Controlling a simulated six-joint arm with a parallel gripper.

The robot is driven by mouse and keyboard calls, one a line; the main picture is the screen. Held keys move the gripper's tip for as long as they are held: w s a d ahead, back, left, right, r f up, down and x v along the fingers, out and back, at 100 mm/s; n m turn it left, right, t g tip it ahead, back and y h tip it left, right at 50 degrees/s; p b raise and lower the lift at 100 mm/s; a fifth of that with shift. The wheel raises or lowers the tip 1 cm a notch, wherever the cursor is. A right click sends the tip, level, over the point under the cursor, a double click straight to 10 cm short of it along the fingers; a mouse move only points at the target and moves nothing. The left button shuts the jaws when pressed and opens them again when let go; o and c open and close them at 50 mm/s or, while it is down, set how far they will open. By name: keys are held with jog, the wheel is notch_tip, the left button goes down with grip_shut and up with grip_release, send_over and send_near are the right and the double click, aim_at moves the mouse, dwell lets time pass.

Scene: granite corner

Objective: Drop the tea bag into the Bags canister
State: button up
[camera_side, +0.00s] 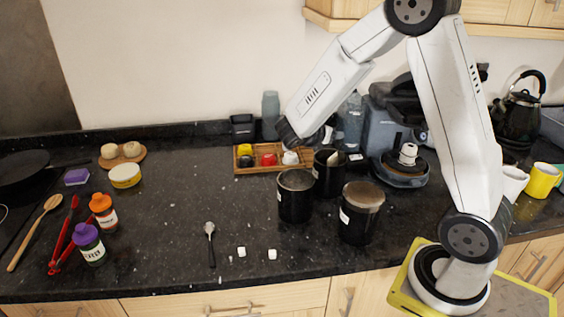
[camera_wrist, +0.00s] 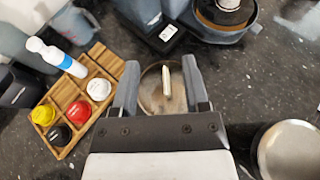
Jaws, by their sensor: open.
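My gripper (camera_wrist: 160,64) is open. Its fingers stand apart on either side of the mouth of the rear dark canister (camera_side: 325,183), which has no lid on. The pale tea bag (camera_wrist: 166,80) shows edge-on between the fingers, over or in that round mouth. A pale shape also shows at the canister's mouth in the side view (camera_side: 335,159), probably the tea bag. I cannot tell whether it rests on anything inside. Two lidded dark canisters stand in front, one at front left (camera_side: 295,205) and one at front right (camera_side: 360,222). Their labels are too small to read.
A wooden tray (camera_wrist: 48,97) with coloured pods stands left of the canisters. A coffee machine (camera_side: 379,127) stands behind right. A spoon (camera_side: 210,243) and two white cubes (camera_side: 241,252) lie on the counter in front. The counter left of the spoon has free room.

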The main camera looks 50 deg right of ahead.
jog(key=shift+v, duration=2.1)
jog(key=s+a+f+m+t+y, duration=0.1)
jog(key=s+a+f+m+y, duration=0.3)
jog(key=a+m+y, duration=0.2)
jog(key=s+a+f+m+t+y, duration=0.2)
jog(key=s+a+f+m+y, duration=0.2)
jog(key=a+m+y, duration=0.3)
jog(key=a+f+m, duration=0.1)
jog(key=a+m, duration=0.3)
jog(key=shift+m+y, duration=0.3)
